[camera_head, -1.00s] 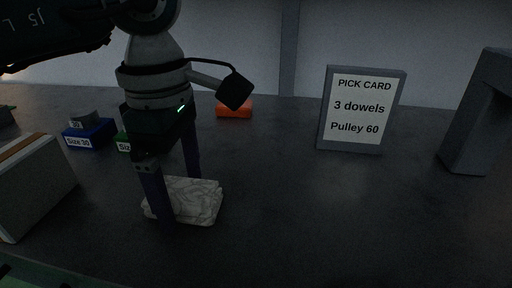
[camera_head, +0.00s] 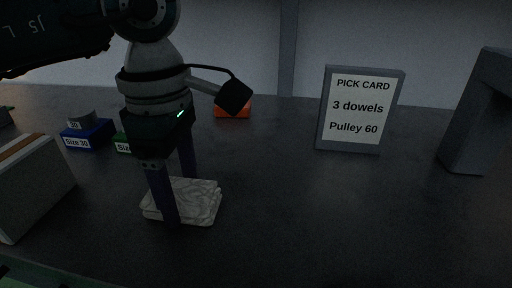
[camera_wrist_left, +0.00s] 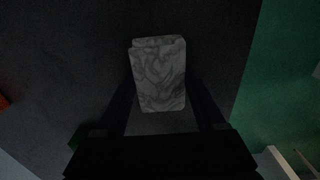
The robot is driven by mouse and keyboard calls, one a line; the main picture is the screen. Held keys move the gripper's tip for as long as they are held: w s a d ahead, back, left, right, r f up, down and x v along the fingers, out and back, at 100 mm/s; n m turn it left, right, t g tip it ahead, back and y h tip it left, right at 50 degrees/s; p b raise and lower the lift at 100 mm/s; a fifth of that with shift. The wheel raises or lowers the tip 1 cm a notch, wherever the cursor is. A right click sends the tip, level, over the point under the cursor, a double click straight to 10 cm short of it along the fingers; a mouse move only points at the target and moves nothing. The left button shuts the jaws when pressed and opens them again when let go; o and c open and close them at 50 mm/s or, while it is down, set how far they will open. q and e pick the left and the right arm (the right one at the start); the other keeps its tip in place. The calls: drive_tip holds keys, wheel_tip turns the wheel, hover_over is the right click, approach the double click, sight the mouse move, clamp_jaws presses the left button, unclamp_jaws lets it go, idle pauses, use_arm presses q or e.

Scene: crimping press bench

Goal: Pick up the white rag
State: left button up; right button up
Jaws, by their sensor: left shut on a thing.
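The white rag (camera_head: 203,203) is a folded, grey-veined pad lying on the dark bench top. My left gripper (camera_head: 178,200) points down over it, with one finger on the near side and the other towards the back. It is shut on the rag. In the left wrist view the rag (camera_wrist_left: 158,75) lies between the two dark fingers, and the lower finger parts are hard to make out in the dim light. The rag looks to be resting on the bench. My right gripper is not in view.
A pick card (camera_head: 358,112) stands at the back right, with a grey frame (camera_head: 474,120) beyond it. A blue Size 30 bin (camera_head: 88,135), a green bin (camera_head: 122,143) and an orange bin (camera_head: 233,107) stand behind. A grey box (camera_head: 35,190) is at left. The bench right of the rag is clear.

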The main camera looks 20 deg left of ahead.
sight(180, 192)
use_arm(q)
wheel_tip(180, 192, up, 20)
drive_tip(key=shift+p, duration=1.05)
